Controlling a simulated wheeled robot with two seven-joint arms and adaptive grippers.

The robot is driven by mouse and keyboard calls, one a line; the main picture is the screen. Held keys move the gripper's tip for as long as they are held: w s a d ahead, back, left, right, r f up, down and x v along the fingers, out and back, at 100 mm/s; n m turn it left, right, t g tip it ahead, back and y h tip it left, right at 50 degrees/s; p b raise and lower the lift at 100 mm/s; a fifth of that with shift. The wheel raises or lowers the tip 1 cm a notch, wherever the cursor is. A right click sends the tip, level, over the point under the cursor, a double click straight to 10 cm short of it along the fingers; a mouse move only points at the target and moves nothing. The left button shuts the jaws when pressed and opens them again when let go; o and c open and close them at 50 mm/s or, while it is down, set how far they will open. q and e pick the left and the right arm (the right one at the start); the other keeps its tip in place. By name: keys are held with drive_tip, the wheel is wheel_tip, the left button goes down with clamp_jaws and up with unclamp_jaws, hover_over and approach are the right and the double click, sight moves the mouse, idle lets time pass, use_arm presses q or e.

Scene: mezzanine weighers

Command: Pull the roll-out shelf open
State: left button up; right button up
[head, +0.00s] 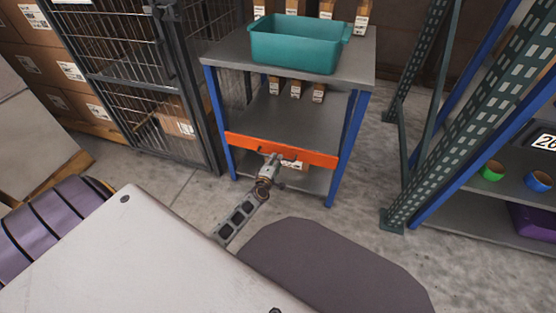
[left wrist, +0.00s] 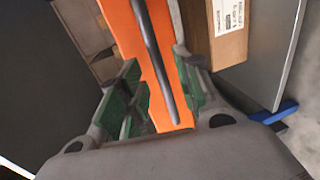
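The roll-out shelf has an orange front panel (head: 315,157) low on a blue-legged rack, and it appears about flush with the front legs. The panel also fills the middle of the left wrist view (left wrist: 127,40), with a dark bar handle (left wrist: 153,55) along it. My left gripper (head: 272,160) is at the middle of the panel. In the left wrist view its green-padded fingers (left wrist: 160,95) are apart, one on each side of the bar. I cannot tell whether either finger touches it. My right gripper is not in view.
A teal bin (head: 295,46) stands on the rack's top, with small boxes (head: 295,90) on the shelf below. A wire cage (head: 130,85) is to the left, and a green-and-blue rack (head: 440,120) to the right. Concrete floor (head: 365,200) lies clear between the racks.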

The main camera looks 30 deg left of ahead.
use_arm(q)
drive_tip(key=b+x, duration=0.1)
drive_tip(key=x, duration=0.2)
drive_tip(key=shift+w+a, duration=0.1)
drive_tip(key=shift+w, duration=0.15)
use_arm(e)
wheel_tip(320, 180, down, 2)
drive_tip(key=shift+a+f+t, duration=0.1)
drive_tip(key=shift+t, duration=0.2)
use_arm(q)
clamp_jaws()
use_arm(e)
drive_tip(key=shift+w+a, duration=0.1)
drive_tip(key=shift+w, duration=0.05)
use_arm(q)
drive_tip(key=shift+f, duration=0.1)
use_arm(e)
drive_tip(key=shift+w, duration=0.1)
